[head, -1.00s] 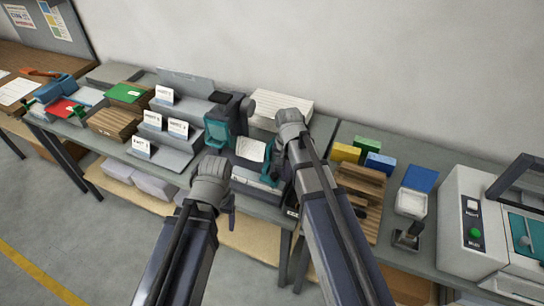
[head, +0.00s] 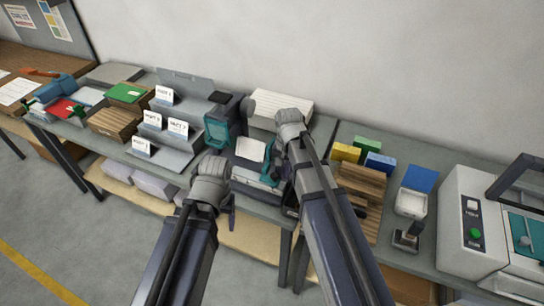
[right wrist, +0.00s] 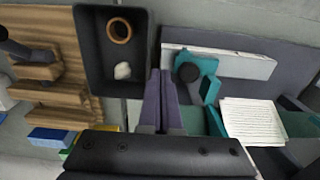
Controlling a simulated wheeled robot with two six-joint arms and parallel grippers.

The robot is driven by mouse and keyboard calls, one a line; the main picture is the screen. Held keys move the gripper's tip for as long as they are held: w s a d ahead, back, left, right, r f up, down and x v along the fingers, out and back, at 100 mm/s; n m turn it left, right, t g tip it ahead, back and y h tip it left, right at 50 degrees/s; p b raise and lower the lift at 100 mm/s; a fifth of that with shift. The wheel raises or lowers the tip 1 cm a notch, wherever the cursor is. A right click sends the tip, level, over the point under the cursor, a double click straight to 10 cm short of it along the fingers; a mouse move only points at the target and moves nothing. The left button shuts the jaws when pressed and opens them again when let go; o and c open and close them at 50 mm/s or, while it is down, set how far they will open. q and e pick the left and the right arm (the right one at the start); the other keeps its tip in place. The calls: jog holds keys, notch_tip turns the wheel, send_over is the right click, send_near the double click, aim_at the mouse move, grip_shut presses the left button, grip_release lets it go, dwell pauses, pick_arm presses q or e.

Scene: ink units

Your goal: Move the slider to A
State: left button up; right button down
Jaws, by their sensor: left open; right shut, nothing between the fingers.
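In the right wrist view a teal slider block (right wrist: 208,80) with a round black knob (right wrist: 188,72) sits beside a pale bar (right wrist: 222,64) on a dark grey plate. I take this block as the slider; no letter A is readable. My right gripper (right wrist: 161,98) is shut and empty, its purple fingers just left of the knob, with a small gap or light contact that I cannot tell. In the head view the right gripper (head: 287,170) is partly hidden by my arm, at the right side of the machine (head: 255,183). My left gripper (head: 230,206) is open, in front of the machine's left side.
A dark bin (right wrist: 93,48) with a brown ring and a pale lump lies left of my right fingers. A paper stack (right wrist: 253,121) rests on the machine. Wooden racks (head: 360,190), coloured boxes (head: 366,146) and grey card stands (head: 165,150) flank it.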

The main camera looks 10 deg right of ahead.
jog(key=shift+f, duration=0.1)
jog(key=shift+f+b, duration=1.7)
jog(key=shift+b, duration=0.05)
jog(key=shift+r, duration=0.1)
